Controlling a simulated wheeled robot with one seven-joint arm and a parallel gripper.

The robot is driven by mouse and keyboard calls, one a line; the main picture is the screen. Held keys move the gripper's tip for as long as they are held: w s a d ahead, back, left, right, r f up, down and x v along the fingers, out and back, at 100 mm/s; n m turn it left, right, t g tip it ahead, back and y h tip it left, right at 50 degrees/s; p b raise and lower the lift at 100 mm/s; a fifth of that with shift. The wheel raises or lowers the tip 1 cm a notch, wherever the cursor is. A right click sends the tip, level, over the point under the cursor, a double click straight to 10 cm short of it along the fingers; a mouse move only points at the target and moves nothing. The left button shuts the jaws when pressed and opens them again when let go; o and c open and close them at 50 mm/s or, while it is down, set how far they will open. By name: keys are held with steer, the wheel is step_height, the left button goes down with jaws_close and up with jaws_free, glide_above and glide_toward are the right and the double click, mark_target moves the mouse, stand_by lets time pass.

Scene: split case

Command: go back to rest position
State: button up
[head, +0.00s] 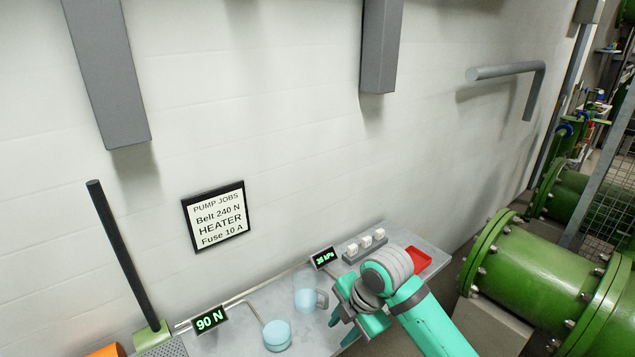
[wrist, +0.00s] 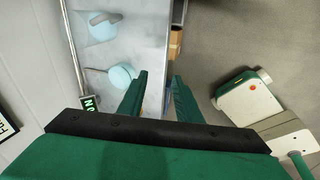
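My arm reaches in over a grey bench (head: 262,301) from the lower right in the head view. My gripper (head: 341,331) hangs near the bench's front edge, right of two light-blue round pieces. In the wrist view its two green fingers (wrist: 160,76) stand apart with a visible gap and nothing between them. The gap lies over the bench edge and the floor. The arm hides part of the bench behind it.
Light-blue pieces (head: 277,335) and (head: 306,298) sit on the bench. A "90 N" display (head: 210,319), a "35 kPa" display (head: 324,258), white switches (head: 366,242) and a red tray (head: 418,259) are nearby. A black lever (head: 122,250) rises left; green pipework (head: 535,270) stands right.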

steer(key=w+a+r+m+t+y, duration=0.15)
steer(key=a+m+t+y, duration=0.3)
steer(key=a, duration=0.75)
steer(key=w+a+m+t+y, duration=0.2)
steer(key=a+m+t+y, duration=0.3)
steer(key=a, duration=0.6)
steer(key=s+d+f+m+t+h, duration=0.2)
steer(key=s+d+f+m+h, duration=0.25)
steer(key=s+f+m, duration=0.35)
steer(key=s+d+f+m+t+h, duration=0.25)
steer(key=s+f+m+h, duration=0.3)
steer(key=s+m, duration=0.35)
steer(key=s+d+n+h, duration=0.1)
steer(key=s+d, duration=0.4)
steer(key=s, duration=0.7)
steer(key=s+d+r+h, duration=0.1)
steer(key=s+d, duration=0.4)
steer(key=s, duration=0.7)
steer(key=shift+s+d+r+n+g, duration=0.15)
steer(key=shift+r+n+g, duration=0.1)
steer(key=shift+n+g, duration=0.15)
steer(key=shift+h, duration=0.25)
